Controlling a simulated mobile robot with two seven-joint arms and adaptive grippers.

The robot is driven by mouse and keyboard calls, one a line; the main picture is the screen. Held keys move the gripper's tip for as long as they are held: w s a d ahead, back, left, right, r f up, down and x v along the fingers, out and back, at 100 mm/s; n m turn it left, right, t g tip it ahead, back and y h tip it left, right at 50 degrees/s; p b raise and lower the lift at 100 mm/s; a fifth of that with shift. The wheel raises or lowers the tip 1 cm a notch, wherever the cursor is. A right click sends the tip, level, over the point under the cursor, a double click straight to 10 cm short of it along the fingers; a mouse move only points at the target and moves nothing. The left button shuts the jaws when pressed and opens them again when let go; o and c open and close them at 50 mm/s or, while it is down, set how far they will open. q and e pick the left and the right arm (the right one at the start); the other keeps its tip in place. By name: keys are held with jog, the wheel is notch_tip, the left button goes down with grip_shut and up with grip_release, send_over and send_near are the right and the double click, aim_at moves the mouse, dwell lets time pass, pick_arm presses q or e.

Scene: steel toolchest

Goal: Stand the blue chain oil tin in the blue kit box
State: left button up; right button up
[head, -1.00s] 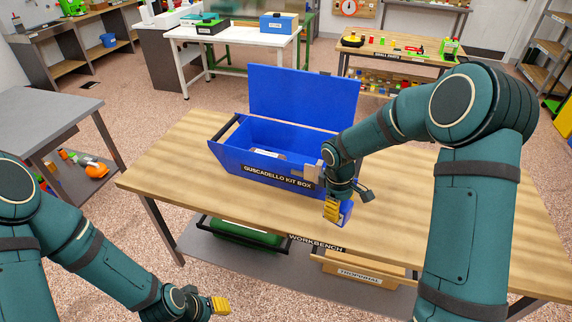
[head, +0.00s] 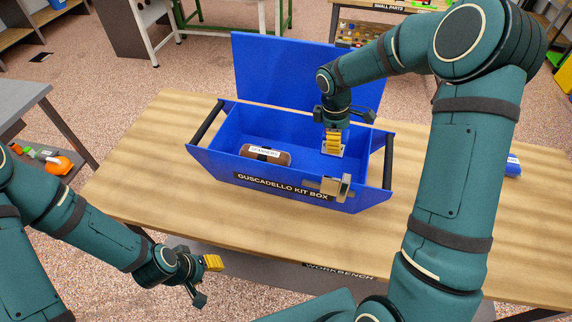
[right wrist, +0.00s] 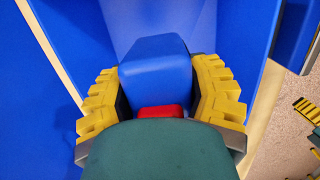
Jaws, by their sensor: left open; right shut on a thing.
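The blue kit box (head: 225,173) stands on the workbench with its lid up at the back. My right gripper (head: 333,143) points down into the right half of the box. In the right wrist view its yellow fingers are shut on a blue tin (right wrist: 155,65) with a red cap (right wrist: 160,111), between blue walls. In the head view the tin is hard to pick out against the blue interior, and I cannot tell whether it touches the box floor. My left gripper (head: 207,280) is open and empty in front of the workbench's left part.
A brown roll with a white label (head: 265,153) lies in the left half of the box. A blue thing with a white label (head: 513,165) lies on the workbench at right, partly hidden by my arm. The wooden workbench (head: 140,165) is clear left of the box.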

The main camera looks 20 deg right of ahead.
jog(key=shift+s+f, duration=0.35)
jog(key=shift+f, duration=0.2)
jog(key=b, duration=0.2)
send_over(331, 167)
jog(key=s+a, duration=0.2)
jog(key=s, duration=0.2)
jog(key=f, duration=0.6)
jog(key=shift+w+a+f, duration=0.15)
jog(key=shift+a+f, duration=0.05)
jog(key=shift+f, duration=0.2)
jog(key=shift+w+f, duration=0.1)
jog(key=shift+f, duration=0.25)
notch_tip(331, 167, down, 3)
jog(key=shift+f, duration=0.1)
pick_arm(q)
jog(key=f, duration=0.1)
jog(key=s+f, duration=0.1)
jog(key=shift+f, duration=0.35)
